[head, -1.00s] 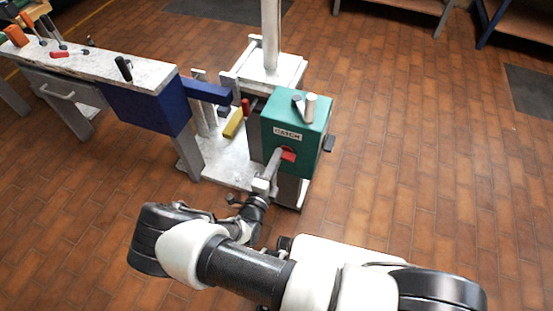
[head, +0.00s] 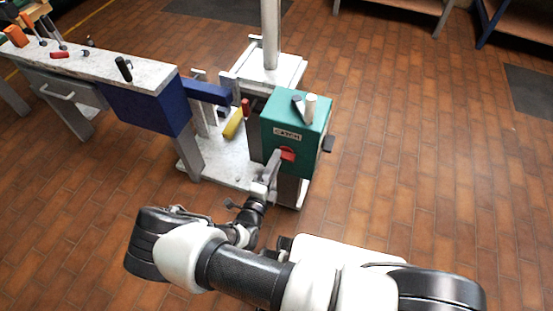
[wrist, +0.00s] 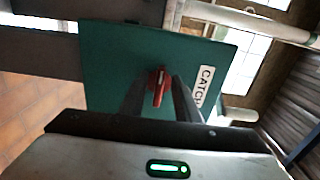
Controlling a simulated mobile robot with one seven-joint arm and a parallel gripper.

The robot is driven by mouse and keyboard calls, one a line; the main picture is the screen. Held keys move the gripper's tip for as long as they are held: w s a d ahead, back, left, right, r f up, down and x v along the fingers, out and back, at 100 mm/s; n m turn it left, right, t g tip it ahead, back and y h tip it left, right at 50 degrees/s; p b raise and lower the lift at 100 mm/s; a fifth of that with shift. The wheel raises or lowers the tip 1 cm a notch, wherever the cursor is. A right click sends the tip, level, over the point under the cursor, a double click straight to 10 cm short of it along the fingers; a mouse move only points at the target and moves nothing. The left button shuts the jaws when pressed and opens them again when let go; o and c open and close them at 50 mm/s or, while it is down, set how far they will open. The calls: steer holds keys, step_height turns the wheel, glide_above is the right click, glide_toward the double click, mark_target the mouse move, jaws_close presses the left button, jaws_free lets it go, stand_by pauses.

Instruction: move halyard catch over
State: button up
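The teal box labelled CATCH (head: 303,136) stands on a pale base at the centre of the head view. Its red catch lever (head: 287,154) is on the front face; in the wrist view the lever (wrist: 158,87) points roughly up and down the picture. My gripper (head: 274,160) reaches the front of the box. In the wrist view its two fingers (wrist: 158,98) stand on either side of the red lever, with narrow gaps seeming to show; contact is hard to judge. The fingers look open around the lever.
A pale post (head: 270,35) rises behind the box. A bench (head: 100,68) with tools and a blue block (head: 150,108) stands at the left. A yellow piece (head: 233,124) lies beside the box. The floor at the right (head: 430,170) is clear.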

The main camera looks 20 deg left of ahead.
steer(key=s+a+p, duration=0.1)
steer(key=s+p, duration=0.1)
steer(key=s, duration=1.4)
steer(key=shift+a, duration=0.1)
